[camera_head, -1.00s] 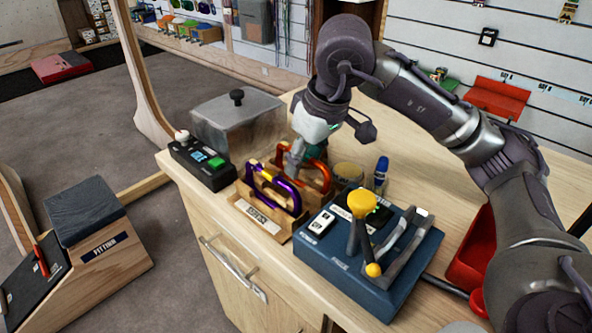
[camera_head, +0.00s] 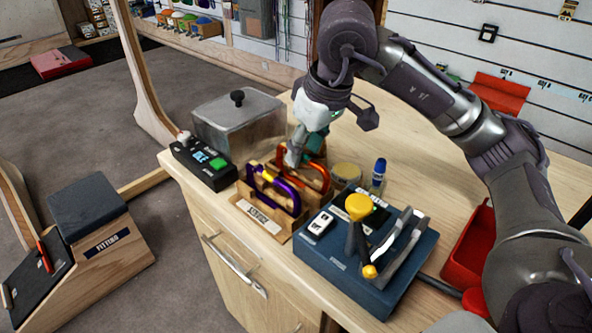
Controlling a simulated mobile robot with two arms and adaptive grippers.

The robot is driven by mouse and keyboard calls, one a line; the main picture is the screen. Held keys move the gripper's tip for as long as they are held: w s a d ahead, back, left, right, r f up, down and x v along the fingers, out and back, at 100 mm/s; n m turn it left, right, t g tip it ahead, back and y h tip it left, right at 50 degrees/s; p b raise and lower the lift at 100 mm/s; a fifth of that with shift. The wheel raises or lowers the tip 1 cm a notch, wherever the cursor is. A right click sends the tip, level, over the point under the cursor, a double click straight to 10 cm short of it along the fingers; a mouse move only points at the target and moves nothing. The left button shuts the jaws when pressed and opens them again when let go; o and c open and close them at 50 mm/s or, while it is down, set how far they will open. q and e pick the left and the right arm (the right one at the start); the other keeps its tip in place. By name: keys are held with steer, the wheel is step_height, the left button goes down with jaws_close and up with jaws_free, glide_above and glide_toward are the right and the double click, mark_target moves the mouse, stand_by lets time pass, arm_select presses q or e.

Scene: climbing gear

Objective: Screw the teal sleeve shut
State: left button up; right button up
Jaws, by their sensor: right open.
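A wooden rack (camera_head: 262,218) near the counter's front edge holds two carabiners upright. The front carabiner (camera_head: 289,200) is purple with a yellow sleeve (camera_head: 267,176). The rear carabiner (camera_head: 321,176) is orange-red. My right gripper (camera_head: 292,157) points down from above, open, with its fingertips at the orange-red carabiner's upper left part. A teal patch (camera_head: 317,142) shows just beside the fingers; I cannot tell whether it is the sleeve or part of the gripper. The fingers hide that side of the carabiner, and contact is unclear. My left gripper is out of view.
A black box with a green button (camera_head: 217,163) and a clear lidded case (camera_head: 240,120) stand left of the rack. A blue fixture with a yellow-knobbed lever (camera_head: 357,208), a round tin (camera_head: 347,172) and a blue-capped bottle (camera_head: 379,172) stand right. A red bin (camera_head: 470,250) lies beyond.

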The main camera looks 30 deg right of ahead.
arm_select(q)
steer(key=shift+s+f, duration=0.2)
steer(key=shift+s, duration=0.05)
arm_select(e)
steer(key=shift+w+d, duration=0.25)
steer(key=shift+d, duration=0.4)
steer(key=shift+f+b, duration=0.6)
steer(key=shift+b, duration=0.1)
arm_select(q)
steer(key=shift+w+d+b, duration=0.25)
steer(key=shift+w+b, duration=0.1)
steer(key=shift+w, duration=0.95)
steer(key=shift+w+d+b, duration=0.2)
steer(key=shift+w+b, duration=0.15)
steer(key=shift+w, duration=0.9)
arm_select(e)
steer(key=shift+f, duration=0.8)
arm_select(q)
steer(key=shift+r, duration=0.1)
arm_select(e)
steer(key=shift+a, duration=0.15)
steer(key=shift+s+a, duration=0.25)
steer(key=shift+a, duration=0.35)
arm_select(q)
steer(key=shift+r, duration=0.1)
arm_select(e)
steer(key=shift+r, duration=0.15)
